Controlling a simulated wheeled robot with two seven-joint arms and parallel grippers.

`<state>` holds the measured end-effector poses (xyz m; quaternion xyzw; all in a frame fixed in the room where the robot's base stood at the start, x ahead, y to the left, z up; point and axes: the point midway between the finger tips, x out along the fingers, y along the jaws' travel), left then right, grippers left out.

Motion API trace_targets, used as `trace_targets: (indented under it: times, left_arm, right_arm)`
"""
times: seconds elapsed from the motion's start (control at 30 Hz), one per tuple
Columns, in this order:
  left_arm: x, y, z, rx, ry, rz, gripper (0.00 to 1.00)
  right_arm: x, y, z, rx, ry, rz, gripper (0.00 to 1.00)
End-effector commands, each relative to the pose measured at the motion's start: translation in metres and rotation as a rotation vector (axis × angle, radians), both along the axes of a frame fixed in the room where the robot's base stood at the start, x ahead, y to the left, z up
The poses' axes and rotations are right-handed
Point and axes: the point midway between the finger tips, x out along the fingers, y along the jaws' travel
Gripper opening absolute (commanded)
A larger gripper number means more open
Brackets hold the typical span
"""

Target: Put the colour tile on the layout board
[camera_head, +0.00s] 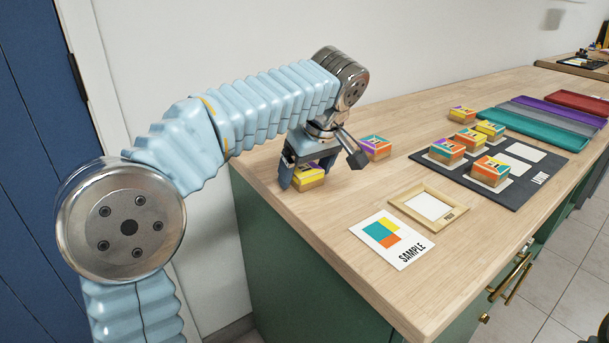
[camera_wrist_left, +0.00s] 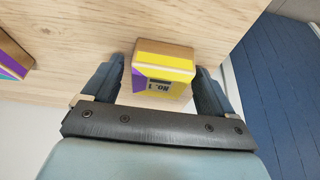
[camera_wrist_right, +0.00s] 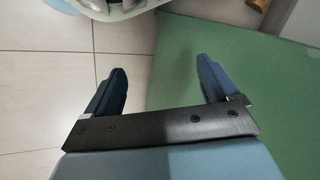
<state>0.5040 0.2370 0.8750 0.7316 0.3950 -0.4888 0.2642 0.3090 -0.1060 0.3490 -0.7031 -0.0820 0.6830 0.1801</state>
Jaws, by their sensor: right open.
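A yellow and purple block-shaped tile (camera_head: 307,178) lies at the counter's left end. My left gripper (camera_head: 305,184) reaches down over it. In the left wrist view the tile (camera_wrist_left: 163,72) is between the open fingers (camera_wrist_left: 160,85), with small gaps at its sides. The dark layout board (camera_head: 540,185) lies farther right, with white squares, some bare and some bearing colour tiles (camera_head: 446,150). My right gripper (camera_wrist_right: 163,85) is open and empty in the right wrist view, above floor and a green surface.
A SAMPLE card (camera_head: 391,239) and a wooden frame (camera_head: 428,207) lie near the front edge. Another tile (camera_head: 376,147) stands just right of the left gripper. Teal (camera_head: 535,132), purple and red trays line the back right.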

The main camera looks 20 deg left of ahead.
Motion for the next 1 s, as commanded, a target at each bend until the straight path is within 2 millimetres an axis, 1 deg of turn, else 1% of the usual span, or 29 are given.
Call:
trace_targets:
  times: [0.03,0.3,0.33,0.37,0.57,0.7,0.77,0.83,0.97,1.0]
  left_arm:
    - [0.000,0.000,0.000,0.000,0.000,0.000,0.78]
    - [0.000,0.000,0.000,0.000,0.000,-0.001,0.36]
    - [0.000,0.000,0.000,0.000,0.000,0.000,0.35]
    - [0.000,0.000,0.000,0.000,0.000,0.000,0.30]
    - [0.000,0.000,0.001,0.000,0.000,0.000,0.29]
    - [0.000,0.000,0.009,0.000,0.000,-0.001,0.29]
    - [0.000,0.000,0.017,0.000,-0.002,-0.001,0.29]
    - [0.001,-0.001,0.032,-0.001,-0.003,0.000,0.29]
    - [-0.019,-0.018,0.063,-0.001,-0.005,-0.004,0.29]
    - [-0.026,-0.023,0.074,-0.001,-0.006,-0.005,0.29]
  right_arm:
    - [0.000,0.000,0.000,0.000,0.000,0.000,0.88]
    - [0.000,0.000,0.000,0.000,0.000,0.000,0.88]
    - [0.000,0.000,0.000,0.000,0.000,0.000,0.88]
    - [0.000,0.000,0.000,0.000,0.000,0.000,0.88]
    - [0.000,0.000,0.000,0.000,0.000,0.000,0.88]
    - [0.000,0.000,0.001,0.000,0.000,0.000,0.88]
    - [0.000,0.000,0.002,0.000,0.000,0.000,0.88]
    - [0.000,0.000,0.005,0.000,0.000,0.000,0.88]
    - [0.000,0.000,0.007,0.001,-0.001,0.001,0.88]
    - [0.000,0.000,0.008,0.001,0.000,0.001,0.88]
